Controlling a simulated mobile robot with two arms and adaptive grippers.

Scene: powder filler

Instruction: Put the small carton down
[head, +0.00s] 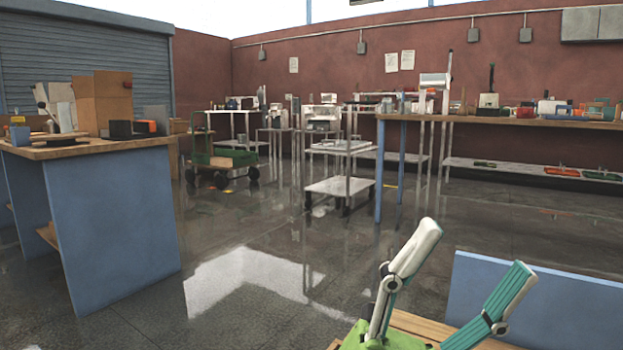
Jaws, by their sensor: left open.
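My left gripper (476,252) is at the lower right, with its two white and teal fingers spread apart and pointing up. Nothing shows between them. It is in front of a wooden surface (412,324) with a blue panel behind it. Brown cartons (103,100) stand stacked on the blue-sided bench at the left, far from the gripper. I cannot tell which one, if any, is the small carton. My right gripper is not in view.
The blue-sided bench (115,228) stands at the left. A blue panel (560,300) rises at the lower right. A green cart (222,160), a white-shelved trolley (340,187) and a long bench (520,122) are farther back. The shiny floor (250,275) between is clear.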

